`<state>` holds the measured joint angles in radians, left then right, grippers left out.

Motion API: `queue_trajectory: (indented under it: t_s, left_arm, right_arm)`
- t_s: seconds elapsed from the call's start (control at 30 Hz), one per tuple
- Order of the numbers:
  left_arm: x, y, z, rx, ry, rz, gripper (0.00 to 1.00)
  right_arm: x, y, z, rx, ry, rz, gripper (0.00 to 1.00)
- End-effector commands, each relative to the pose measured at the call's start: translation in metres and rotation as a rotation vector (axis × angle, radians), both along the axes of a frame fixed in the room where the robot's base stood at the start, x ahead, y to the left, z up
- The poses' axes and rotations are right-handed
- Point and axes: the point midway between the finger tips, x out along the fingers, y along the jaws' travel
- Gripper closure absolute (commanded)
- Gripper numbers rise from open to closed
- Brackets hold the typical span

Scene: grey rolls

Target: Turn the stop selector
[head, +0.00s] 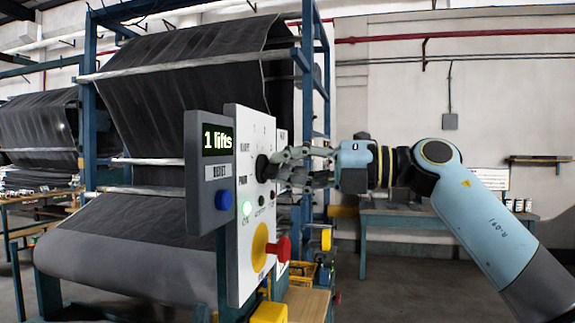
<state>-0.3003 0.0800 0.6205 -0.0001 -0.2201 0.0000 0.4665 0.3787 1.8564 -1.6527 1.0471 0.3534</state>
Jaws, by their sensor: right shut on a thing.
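The stop selector (263,168) is a black knob on the white control panel (247,278), which faces right of centre and is seen at a slant. My right gripper (279,168) comes in from the right and is shut on the selector; its fingers hide part of the knob. A grey side box (207,180) carries a display reading "1 lifts" and a blue button (223,200). My left gripper is out of view.
A blue-framed machine with dark fabric (185,75) and a large grey roll (120,250) stands behind and left of the panel. A blue bench (385,214) stands against the back wall. Open floor lies at the right.

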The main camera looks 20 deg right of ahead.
Motion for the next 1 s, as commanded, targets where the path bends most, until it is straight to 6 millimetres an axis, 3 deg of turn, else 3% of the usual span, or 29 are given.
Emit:
queue_trajectory:
  t_s: [0.03, 0.2, 0.57, 1.0]
  left_arm:
    - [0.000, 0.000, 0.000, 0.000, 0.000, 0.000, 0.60]
    - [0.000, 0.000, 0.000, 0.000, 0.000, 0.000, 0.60]
    - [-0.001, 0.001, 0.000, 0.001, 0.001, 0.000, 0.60]
    - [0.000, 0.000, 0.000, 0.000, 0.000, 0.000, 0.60]
  right_arm:
    - [0.001, 0.000, 0.001, 0.001, -0.003, -0.002, 0.85]
    - [0.000, 0.000, 0.001, 0.000, -0.002, -0.002, 0.65]
    - [-0.003, -0.007, -0.001, -0.003, -0.002, -0.003, 0.65]
    - [-0.048, -0.073, -0.002, -0.008, 0.003, -0.002, 0.65]
